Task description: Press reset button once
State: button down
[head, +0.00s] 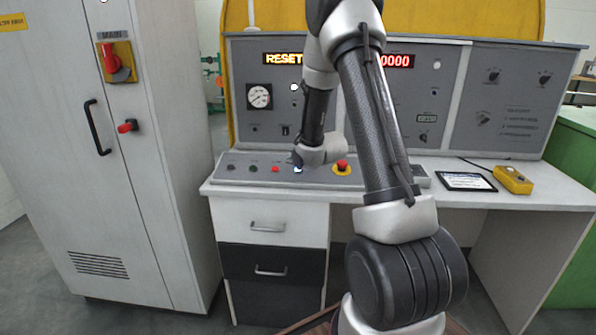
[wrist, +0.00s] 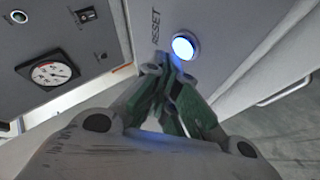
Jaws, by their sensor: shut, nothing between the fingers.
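The reset button (wrist: 185,46) is a round, lit blue-white button in a pale ring on the grey console. The fingertips are right beside the button's edge in that view. I cannot tell whether they touch it.
On the console, a red button (head: 275,169) is left of my gripper and a red emergency stop on yellow (head: 342,167) is right of it. A gauge (head: 259,96) and a display reading RESET (head: 283,59) are on the upright panel. A tablet (head: 466,181) lies at right.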

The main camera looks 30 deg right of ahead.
aim_at(295, 178)
dwell(0.6)
jog(key=shift+w+f, duration=0.1)
jog(key=shift+f, duration=0.3)
jog(key=shift+w+d+f, duration=0.1)
jog(key=shift+f, duration=0.25)
dwell(0.6)
jog(key=shift+s+r, duration=0.2)
jog(key=shift+r, duration=0.6)
jog(key=r, duration=0.3)
jog(key=s+a+r, duration=0.1)
jog(key=shift+s+r, duration=0.1)
jog(key=shift+r, duration=0.3)
dwell(0.7)
